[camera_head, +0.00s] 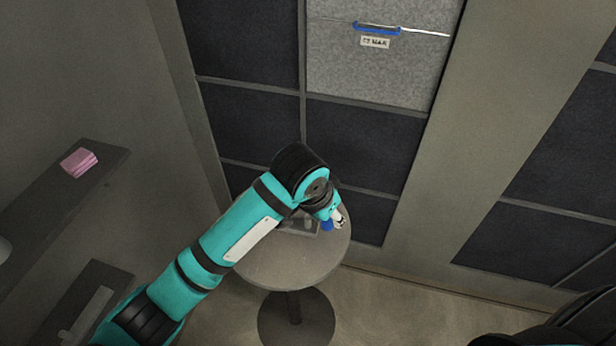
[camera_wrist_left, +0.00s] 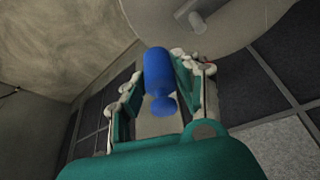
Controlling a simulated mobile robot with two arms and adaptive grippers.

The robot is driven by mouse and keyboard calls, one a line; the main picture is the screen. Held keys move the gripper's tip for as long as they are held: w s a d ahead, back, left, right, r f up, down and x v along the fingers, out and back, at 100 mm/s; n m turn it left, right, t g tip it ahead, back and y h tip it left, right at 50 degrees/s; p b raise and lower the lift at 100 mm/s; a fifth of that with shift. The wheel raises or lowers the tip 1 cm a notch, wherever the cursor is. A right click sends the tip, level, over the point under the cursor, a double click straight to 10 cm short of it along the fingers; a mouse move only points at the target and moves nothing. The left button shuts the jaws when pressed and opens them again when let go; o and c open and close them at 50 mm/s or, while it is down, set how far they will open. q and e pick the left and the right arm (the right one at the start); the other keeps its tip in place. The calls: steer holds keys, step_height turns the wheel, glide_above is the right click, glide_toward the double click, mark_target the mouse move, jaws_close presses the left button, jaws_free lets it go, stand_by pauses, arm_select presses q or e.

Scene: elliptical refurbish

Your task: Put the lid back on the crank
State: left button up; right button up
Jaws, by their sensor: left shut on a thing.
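My left gripper (camera_head: 337,219) is over the right side of the round table (camera_head: 265,262), at the end of my teal arm. It is shut on a blue rounded piece with a narrow neck and a small knob, seen between the fingers in the left wrist view (camera_wrist_left: 157,72). I cannot tell for sure whether this blue piece is the lid. A grey, box-like thing (camera_head: 298,226) on the table, partly hidden by my arm, may be the crank. In the left wrist view a grey cylinder (camera_wrist_left: 196,21) stands out beyond the fingers, apart from the blue piece.
Dark panelled wall (camera_head: 365,145) stands close behind the table. A grey panel (camera_head: 375,75) with a blue handle (camera_head: 377,28) is above it. A shelf (camera_head: 50,190) with a pink block (camera_head: 79,162) is at left. The table's front is clear.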

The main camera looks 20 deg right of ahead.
arm_select(q)
steer(key=shift+m, duration=0.3)
steer(key=w, duration=0.2)
steer(key=w+a, duration=0.1)
steer(key=w, duration=0.1)
steer(key=w+a, duration=0.1)
steer(key=w, duration=0.2)
steer(key=shift+f+p, duration=0.3)
steer(key=shift+f, duration=0.05)
step_height(320, 180, down, 2)
steer(key=b, duration=0.2)
steer(key=shift+f+b, duration=0.2)
steer(key=shift+b, duration=0.1)
steer(key=shift+f+b, duration=0.3)
steer(key=shift+f, duration=0.65)
arm_select(e)
steer(key=shift+w+d+f, duration=0.25)
steer(key=shift+w+f, duration=0.25)
steer(key=shift+f, duration=0.35)
steer(key=shift+d, duration=0.3)
arm_select(q)
steer(key=shift+a+p, duration=0.15)
steer(key=shift+p, duration=0.4)
arm_select(e)
steer(key=shift+r, duration=0.55)
steer(key=shift+a, duration=0.1)
